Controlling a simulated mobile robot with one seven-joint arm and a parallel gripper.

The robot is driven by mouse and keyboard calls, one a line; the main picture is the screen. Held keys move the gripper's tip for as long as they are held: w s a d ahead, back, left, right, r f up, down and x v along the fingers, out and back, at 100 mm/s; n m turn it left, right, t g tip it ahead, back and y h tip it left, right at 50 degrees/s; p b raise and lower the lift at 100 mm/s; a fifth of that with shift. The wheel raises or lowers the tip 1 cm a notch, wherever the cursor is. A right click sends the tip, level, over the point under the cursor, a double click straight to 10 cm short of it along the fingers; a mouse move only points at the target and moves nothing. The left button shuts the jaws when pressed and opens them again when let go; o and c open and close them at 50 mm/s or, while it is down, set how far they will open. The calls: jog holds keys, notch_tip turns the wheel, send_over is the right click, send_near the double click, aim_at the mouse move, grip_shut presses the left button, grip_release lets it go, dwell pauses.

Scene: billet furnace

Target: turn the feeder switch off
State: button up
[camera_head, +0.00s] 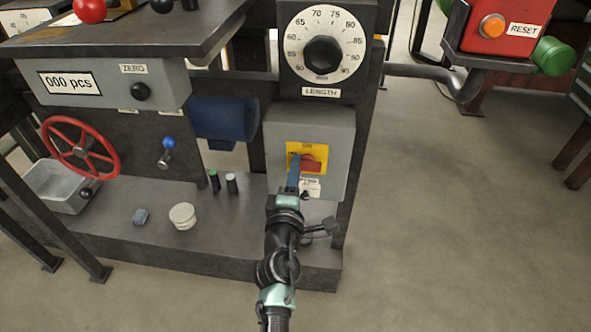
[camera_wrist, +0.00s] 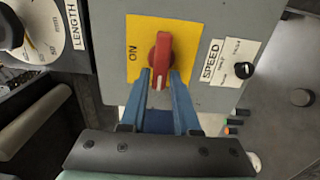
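The red switch handle (camera_wrist: 160,52) sits on a yellow plate (camera_wrist: 140,35) on the grey feeder box. In the wrist view the handle stands upright, crosswise to the ON label at the plate's left; a pale mark shows near its lower end. In the head view the red handle (camera_head: 312,163) lies roughly level below ON. My gripper's blue fingers (camera_wrist: 161,82) straddle the handle's lower end, one on each side, with what seem narrow gaps. The head view shows my gripper (camera_head: 293,168) at the plate's left part. The fingers cover the plate's lower part in the wrist view.
The LENGTH dial (camera_head: 322,55) is directly above the grey box (camera_head: 335,130). A SPEED label and small black knob (camera_wrist: 244,70) are beside the plate in the wrist view. A blue motor (camera_head: 222,119) is left of the box. The floor at right is clear.

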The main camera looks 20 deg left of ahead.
jog(key=shift+o, duration=1.2)
jog(key=p+v, duration=0.2)
jog(key=v, duration=1.1)
